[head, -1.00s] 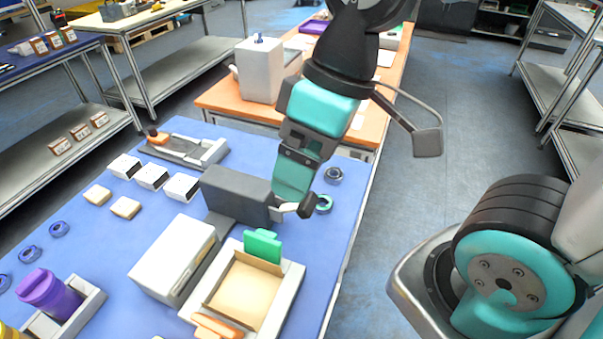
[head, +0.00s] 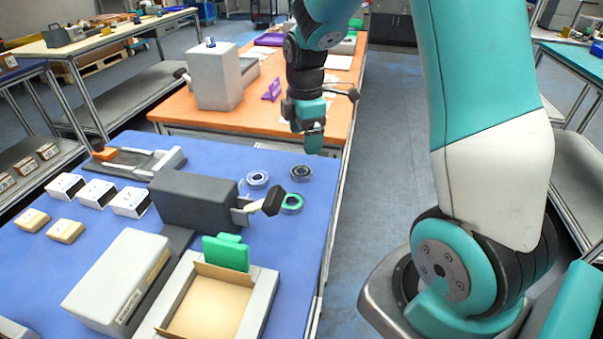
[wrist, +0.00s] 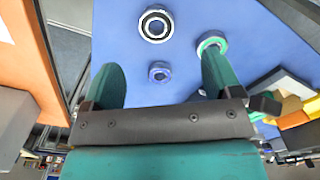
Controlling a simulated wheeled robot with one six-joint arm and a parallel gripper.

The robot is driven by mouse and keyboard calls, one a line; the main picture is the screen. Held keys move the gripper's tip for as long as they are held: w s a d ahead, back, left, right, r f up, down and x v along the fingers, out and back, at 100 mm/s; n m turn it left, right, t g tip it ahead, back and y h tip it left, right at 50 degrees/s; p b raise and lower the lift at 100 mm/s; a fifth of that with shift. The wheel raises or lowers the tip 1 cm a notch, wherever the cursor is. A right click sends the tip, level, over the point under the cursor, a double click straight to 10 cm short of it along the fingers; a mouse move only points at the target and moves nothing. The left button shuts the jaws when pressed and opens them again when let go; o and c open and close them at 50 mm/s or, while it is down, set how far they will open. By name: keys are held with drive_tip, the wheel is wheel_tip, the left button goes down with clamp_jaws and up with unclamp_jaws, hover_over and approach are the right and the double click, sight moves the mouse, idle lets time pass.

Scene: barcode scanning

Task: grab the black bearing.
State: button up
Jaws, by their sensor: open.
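The black bearing (head: 301,172) lies flat on the blue table near its far right corner. It also shows in the wrist view (wrist: 145,30), at the top, beyond my fingertips. A blue bearing (head: 257,179) lies to its left and a green-ringed bearing (head: 291,203) in front of it. My gripper (head: 313,148) hangs beyond the black bearing in the head view, apart from it. In the wrist view, my gripper (wrist: 161,62) is open and empty. The blue bearing (wrist: 159,77) shows between its fingers, and the right finger overlaps part of the green-ringed bearing (wrist: 204,46).
A dark grey box device (head: 195,200) with a black-tipped arm stands left of the bearings. A green-handled tray (head: 262,300) and a white box (head: 115,285) are nearer. An orange table (head: 270,118) adjoins behind. Floor lies to the right.

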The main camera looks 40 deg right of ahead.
hover_over(301, 171)
drive_tip(key=f, duration=0.4)
drive_tip(key=shift+s+d+f, duration=0.25)
drive_tip(key=shift+s+f, duration=0.1)
drive_tip(key=shift+s, duration=0.05)
drive_tip(key=shift+w+a+f+p, duration=0.1)
drive_tip(key=shift+w+f+p, duration=0.1)
drive_tip(key=shift+f, duration=0.7)
drive_tip(key=shift+w+a+f+p, duration=0.1)
drive_tip(key=shift+f+p, duration=0.15)
drive_tip(key=shift+f, duration=0.6)
drive_tip(key=shift+w+f+p, duration=0.1)
drive_tip(key=shift+f+p, duration=0.1)
drive_tip(key=shift+f, duration=0.7)
drive_tip(key=c, duration=1)
drive_tip(key=shift+c, duration=0.4)
drive_tip(key=shift+r, duration=0.15)
